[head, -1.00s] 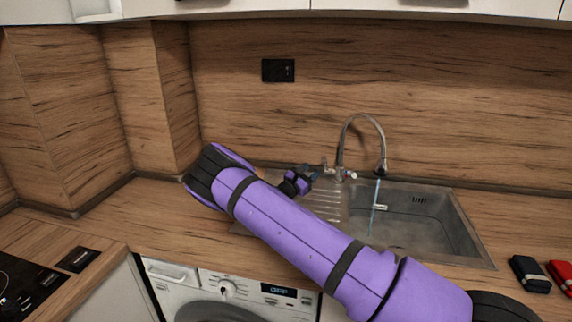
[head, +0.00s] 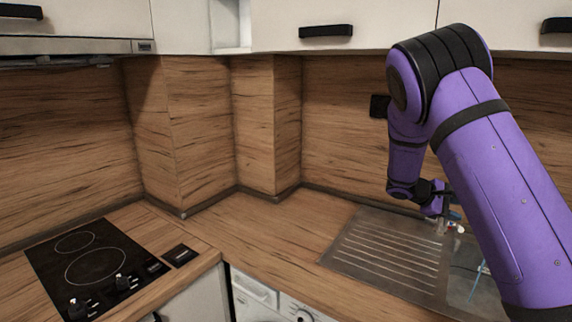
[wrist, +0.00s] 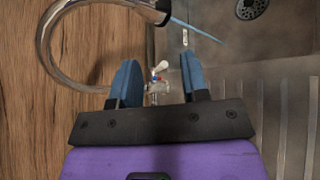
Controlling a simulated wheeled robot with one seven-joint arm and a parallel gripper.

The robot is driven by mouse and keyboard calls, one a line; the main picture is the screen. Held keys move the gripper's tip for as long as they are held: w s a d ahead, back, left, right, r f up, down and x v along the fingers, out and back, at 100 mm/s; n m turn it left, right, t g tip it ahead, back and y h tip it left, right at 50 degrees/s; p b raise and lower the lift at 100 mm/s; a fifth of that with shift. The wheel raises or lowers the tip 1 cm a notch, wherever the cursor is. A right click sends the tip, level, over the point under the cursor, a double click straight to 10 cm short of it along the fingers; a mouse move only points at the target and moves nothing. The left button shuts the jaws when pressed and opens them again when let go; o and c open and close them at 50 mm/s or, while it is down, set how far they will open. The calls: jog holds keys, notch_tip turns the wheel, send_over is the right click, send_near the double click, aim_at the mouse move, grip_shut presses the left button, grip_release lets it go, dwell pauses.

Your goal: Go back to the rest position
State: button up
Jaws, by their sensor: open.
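My purple arm rises at the right in the head view, bent at its elbow, with my gripper (head: 449,206) small and partly hidden near the tap. In the wrist view my gripper (wrist: 160,82) has its two blue fingers apart with nothing held between them. The tap handle and valve (wrist: 158,80) show between and beyond the fingers. The curved metal spout (wrist: 52,50) arches at the left and top, with a thin stream of water (wrist: 198,30) at its end.
The metal sink drainboard (head: 385,255) lies below my gripper, and the basin (wrist: 270,45) shows in the wrist view. A black cooktop (head: 92,265) with knobs is at the left. Upper cabinets (head: 345,22) hang above the arm. The counter (head: 265,225) between cooktop and sink is clear.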

jog(key=s+a+r+m+t+y, duration=0.1)
jog(key=s+a+r+m+y, duration=0.3)
jog(key=s+r, duration=0.5)
jog(key=s+a+r+m+t+y, duration=0.15)
jog(key=s+a+r+y, duration=0.35)
jog(key=s, duration=0.8)
jog(key=s+a+r+m+t+y, duration=0.1)
jog(key=s+a, duration=0.3)
jog(key=s, duration=0.4)
jog(key=s+a+r+m+t+y, duration=0.1)
jog(key=s+a+r+t+y, duration=0.2)
jog(key=s, duration=0.4)
jog(key=shift+s+a+r, duration=0.35)
jog(key=shift+s+r, duration=0.05)
jog(key=shift+m, duration=0.25)
